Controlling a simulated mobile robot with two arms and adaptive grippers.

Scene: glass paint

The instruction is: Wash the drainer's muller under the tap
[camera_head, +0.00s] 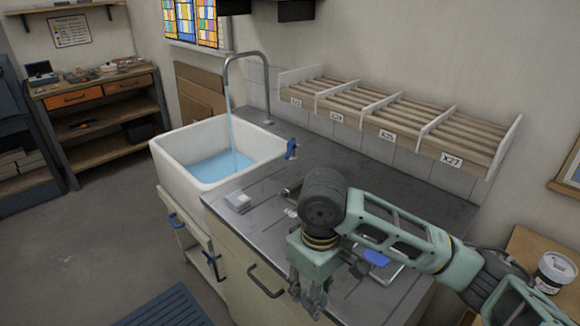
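The tap (266,90) arches over the white sink (172,168), and a stream of water (231,125) runs from it into blue water (215,167). A wire rack that looks like the drainer (392,276) lies on the worktop, mostly hidden behind my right arm. A blue piece (376,258) shows in it; I cannot tell whether this is the muller. My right gripper (311,302) hangs pointing down over the worktop's front edge, right of the sink. Its fingers are small and dark, so their opening is unclear. My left gripper is out of view.
A slatted rack with number labels (400,122) is on the wall behind. A white jar (552,272) stands at the right.

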